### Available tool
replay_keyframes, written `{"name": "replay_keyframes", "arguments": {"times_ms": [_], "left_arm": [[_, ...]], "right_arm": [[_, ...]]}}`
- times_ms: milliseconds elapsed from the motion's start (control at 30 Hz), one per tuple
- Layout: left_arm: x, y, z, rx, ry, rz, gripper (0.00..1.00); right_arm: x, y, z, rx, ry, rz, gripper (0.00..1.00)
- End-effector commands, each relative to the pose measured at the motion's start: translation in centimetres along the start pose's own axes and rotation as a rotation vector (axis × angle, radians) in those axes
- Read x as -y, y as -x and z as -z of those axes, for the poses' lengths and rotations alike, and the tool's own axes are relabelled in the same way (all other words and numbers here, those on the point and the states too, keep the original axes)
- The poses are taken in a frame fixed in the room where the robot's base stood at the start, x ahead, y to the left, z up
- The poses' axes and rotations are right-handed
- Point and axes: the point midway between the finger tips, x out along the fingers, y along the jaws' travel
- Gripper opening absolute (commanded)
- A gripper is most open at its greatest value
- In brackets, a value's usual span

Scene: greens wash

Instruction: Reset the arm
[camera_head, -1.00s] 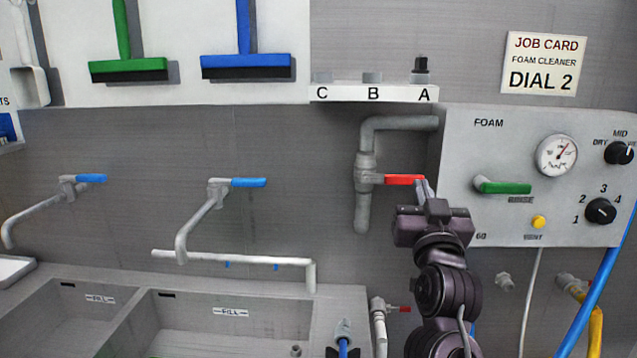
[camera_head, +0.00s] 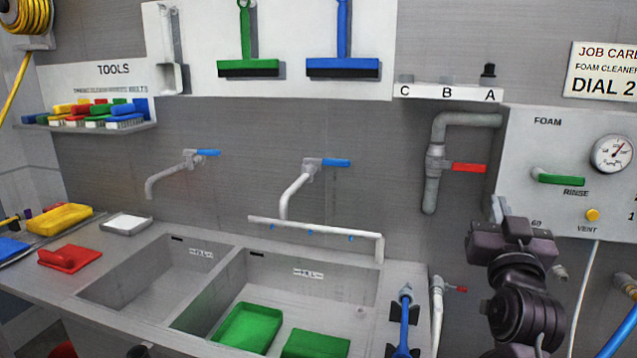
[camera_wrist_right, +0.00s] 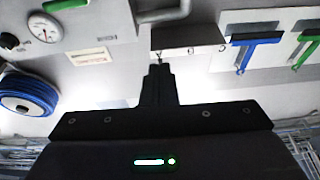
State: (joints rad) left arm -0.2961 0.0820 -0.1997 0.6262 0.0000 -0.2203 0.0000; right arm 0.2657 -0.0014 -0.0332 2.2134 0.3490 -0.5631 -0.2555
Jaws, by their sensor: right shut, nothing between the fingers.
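My right gripper (camera_head: 497,208) is shut and empty, pointing up toward the wall in front of the left edge of the foam panel (camera_head: 540,150). Its closed fingers (camera_wrist_right: 158,72) also show in the right wrist view. The red valve handle (camera_head: 468,168) lies level on the grey pipe (camera_head: 433,180), up and left of the fingertips and apart from them in the picture. My left gripper is not in view.
Two sinks stand left, with green trays (camera_head: 248,328) in the right one. Blue-handled taps (camera_head: 335,163) hang above. The green rinse handle (camera_head: 560,179) and gauge (camera_head: 612,154) are right of my gripper.

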Motion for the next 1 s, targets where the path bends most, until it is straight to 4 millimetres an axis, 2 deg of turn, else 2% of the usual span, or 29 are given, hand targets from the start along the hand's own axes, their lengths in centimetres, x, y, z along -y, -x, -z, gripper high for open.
{"name": "replay_keyframes", "arguments": {"times_ms": [333,467,567,667,767,800,900,1000], "left_arm": [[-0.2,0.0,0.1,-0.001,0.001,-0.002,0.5],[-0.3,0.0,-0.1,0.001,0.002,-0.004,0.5],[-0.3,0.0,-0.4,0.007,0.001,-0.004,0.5],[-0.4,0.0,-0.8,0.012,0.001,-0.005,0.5],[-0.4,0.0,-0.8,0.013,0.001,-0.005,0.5],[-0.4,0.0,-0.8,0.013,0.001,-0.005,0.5],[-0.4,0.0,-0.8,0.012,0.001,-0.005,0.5],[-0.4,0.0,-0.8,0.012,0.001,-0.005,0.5]], "right_arm": [[1.7,2.6,-6.2,0.202,0.027,0.086,0.0],[2.5,4.7,-9.8,0.326,0.044,0.134,0.0],[3.2,7.1,-13.0,0.446,0.06,0.175,0.0],[3.7,10.5,-16.8,0.599,0.083,0.222,0.0],[4.0,15.6,-21.1,0.8,0.115,0.275,0.0],[4.1,17.8,-22.6,0.881,0.129,0.295,0.0],[3.8,22.7,-25.3,1.052,0.159,0.33,0.0],[3.4,26.8,-26.9,1.191,0.188,0.354,0.0]]}}
